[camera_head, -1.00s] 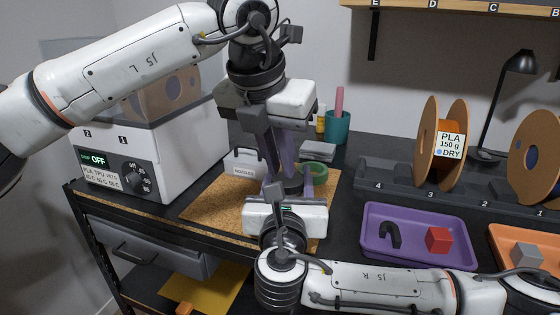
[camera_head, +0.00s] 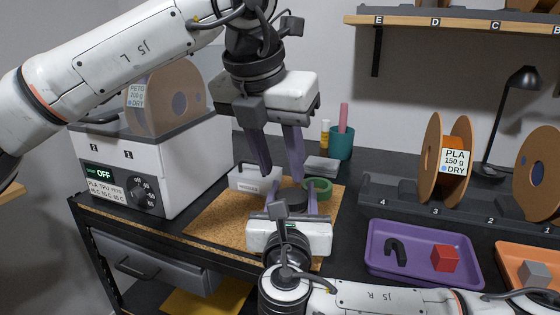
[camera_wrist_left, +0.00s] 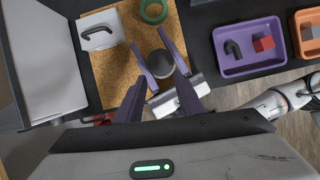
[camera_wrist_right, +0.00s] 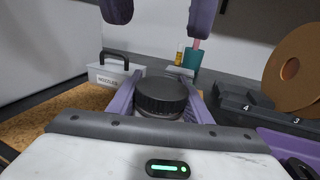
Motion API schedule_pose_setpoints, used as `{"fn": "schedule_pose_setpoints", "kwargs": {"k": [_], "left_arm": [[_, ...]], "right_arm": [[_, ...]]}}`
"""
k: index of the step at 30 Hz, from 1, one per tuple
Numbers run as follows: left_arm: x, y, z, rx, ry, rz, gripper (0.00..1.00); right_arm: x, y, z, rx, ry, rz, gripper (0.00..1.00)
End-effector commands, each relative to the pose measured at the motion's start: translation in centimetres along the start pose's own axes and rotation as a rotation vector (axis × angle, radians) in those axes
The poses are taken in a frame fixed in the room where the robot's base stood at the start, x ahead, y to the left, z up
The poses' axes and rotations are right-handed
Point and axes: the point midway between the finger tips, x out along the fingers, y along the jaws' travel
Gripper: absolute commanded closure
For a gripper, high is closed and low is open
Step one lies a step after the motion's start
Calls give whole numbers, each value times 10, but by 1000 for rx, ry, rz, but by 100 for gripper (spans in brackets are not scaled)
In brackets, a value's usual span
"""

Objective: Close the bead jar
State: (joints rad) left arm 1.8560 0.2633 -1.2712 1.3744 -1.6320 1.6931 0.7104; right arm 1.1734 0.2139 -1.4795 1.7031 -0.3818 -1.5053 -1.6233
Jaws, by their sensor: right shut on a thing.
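The bead jar (camera_wrist_right: 160,113) stands on the cork mat with its dark ribbed lid (camera_wrist_right: 162,92) on top. The lid looks level; whether it is fully tight cannot be told. The lid also shows in the head view (camera_head: 293,201) and the left wrist view (camera_wrist_left: 160,63). My right gripper (camera_head: 296,189) is shut on the jar, with one purple finger on each side. My left gripper (camera_head: 282,172) is above the lid, fingers apart and empty, pointing down. Most of the jar body is hidden by my right gripper.
A white dryer (camera_head: 170,165) is at left. A purple tray (camera_head: 425,273) and spool rack (camera_head: 400,205) are at right. The cork mat (camera_head: 215,222) has clear room at left.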

Motion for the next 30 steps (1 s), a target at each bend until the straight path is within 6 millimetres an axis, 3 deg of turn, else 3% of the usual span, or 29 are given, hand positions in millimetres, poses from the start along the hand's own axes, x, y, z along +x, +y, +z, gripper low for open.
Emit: {"fn": "schedule_pose_setpoints", "kwargs": {"k": [18, 30], "left_arm": [[-108, 0, 0, 0, -3, 0, 66], [-119, 0, 0, 1, -1, 0, 66]], "right_arm": [[0, 0, -3, -2, 5, 0, 100], [0, 0, -3, -2, 6, 0, 100]]}}
